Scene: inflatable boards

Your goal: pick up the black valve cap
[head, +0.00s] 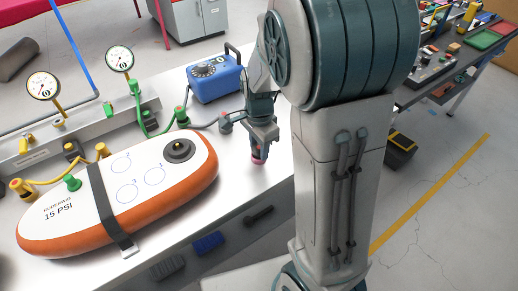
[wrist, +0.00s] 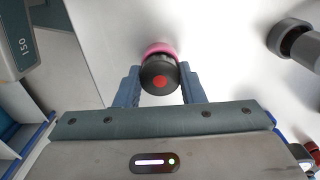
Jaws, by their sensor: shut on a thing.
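A black round cap (wrist: 160,75) with a red dot on its top and a pink rim below it sits between the two blue-grey fingers of my gripper (wrist: 158,82) in the wrist view. The fingers are shut on it from both sides. In the head view my gripper (head: 260,148) points down over the white table, right of the board, and only a pinkish bit of the cap (head: 258,161) shows below the fingers. I cannot tell whether it touches the table.
An orange and white inflatable board (head: 90,200) with a black round valve (head: 179,150) lies strapped on the table (head: 215,185). A blue pump box (head: 215,78) stands behind. A grey fitting (wrist: 296,42) lies close on the right in the wrist view. Dark tools hang along the front edge.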

